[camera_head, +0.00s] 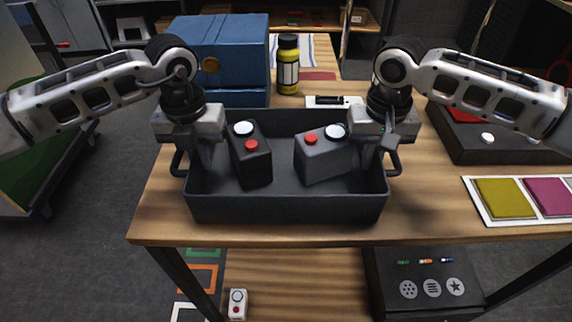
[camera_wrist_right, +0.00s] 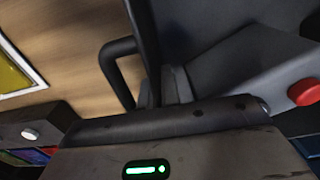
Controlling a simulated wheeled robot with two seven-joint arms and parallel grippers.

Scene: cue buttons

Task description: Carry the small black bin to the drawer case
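The small black bin (camera_head: 285,207) stands on the wooden table, with a loop handle at each end. It holds two dark button boxes, a left one (camera_head: 252,167) and a right one (camera_head: 322,162), each with a red and a white button. My left gripper (camera_head: 203,160) points down at the bin's left end wall and looks closed on it. My right gripper (camera_head: 375,155) is at the right end wall; in the right wrist view its fingers (camera_wrist_right: 168,88) sit close about the wall beside the handle (camera_wrist_right: 113,65). A blue case (camera_head: 222,50) with a brass knob stands behind the bin.
A black case with buttons (camera_head: 487,138) and a card with yellow and magenta squares (camera_head: 505,198) lie to the right. A black box with symbols (camera_head: 425,285) is below the table's front edge.

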